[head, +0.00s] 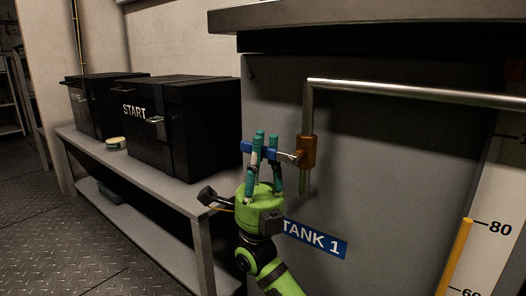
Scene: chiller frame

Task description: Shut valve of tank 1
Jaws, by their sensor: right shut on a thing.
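The valve of tank 1 is a copper-coloured body (308,152) on a steel pipe (308,105), with a blue lever handle (246,147) pointing left. The blue label reading TANK 1 (315,239) is on the grey tank front (400,200) below it. My right gripper (264,142) comes up from below and is shut on the blue handle. Its teal-tipped fingers hide part of the handle. My left gripper is not in view.
Black cases (205,120), one marked START, stand on a grey bench (165,178) at left with a small round tin (116,143). A gauge scale (490,215) is at the right. Patterned floor (60,240) lies clear at the left.

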